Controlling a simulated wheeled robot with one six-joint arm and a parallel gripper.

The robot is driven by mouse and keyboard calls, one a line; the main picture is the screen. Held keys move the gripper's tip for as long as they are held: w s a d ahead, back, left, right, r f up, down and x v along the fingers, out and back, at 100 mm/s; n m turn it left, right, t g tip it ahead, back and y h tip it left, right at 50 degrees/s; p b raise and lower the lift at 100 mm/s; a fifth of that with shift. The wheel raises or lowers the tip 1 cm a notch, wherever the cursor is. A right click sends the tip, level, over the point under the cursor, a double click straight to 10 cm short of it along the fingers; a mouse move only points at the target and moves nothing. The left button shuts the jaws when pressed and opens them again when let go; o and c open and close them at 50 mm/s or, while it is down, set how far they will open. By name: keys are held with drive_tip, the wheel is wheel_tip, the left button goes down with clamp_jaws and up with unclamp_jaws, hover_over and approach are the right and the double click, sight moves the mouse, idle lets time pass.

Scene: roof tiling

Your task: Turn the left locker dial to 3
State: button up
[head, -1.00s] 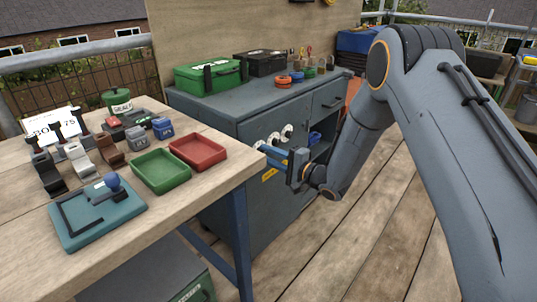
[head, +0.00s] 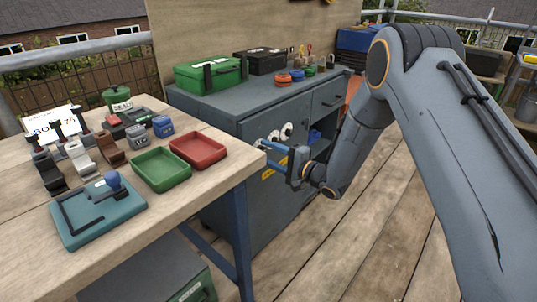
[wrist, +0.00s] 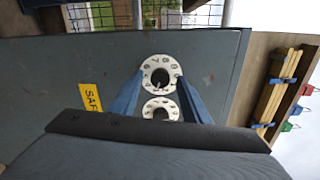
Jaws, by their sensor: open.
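White numbered dials sit in a row on the grey locker front (head: 225,150). The left dial (wrist: 150,88) is the upper ring in the turned wrist view, with black digits around a dark centre. A second dial (wrist: 147,113) shows below it, partly hidden by my wrist. In the head view the middle dial (head: 274,137) and right dial (head: 287,131) show, while the left one is mostly behind my fingers. My gripper (head: 265,153) is open, its blue fingers on either side of the left dial (wrist: 160,75). I cannot tell whether they touch it. The dial's setting is too small to read.
A yellow label (wrist: 91,98) is below the dials. The wooden bench (head: 215,190) stands close on the left, with a green tray (head: 160,170) and red tray (head: 197,150). Green and black cases (head: 210,76) lie on the locker.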

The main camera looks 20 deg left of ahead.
drive_tip(key=v, duration=0.7)
drive_tip(key=shift+s+d, duration=0.2)
drive_tip(key=shift+d, duration=0.15)
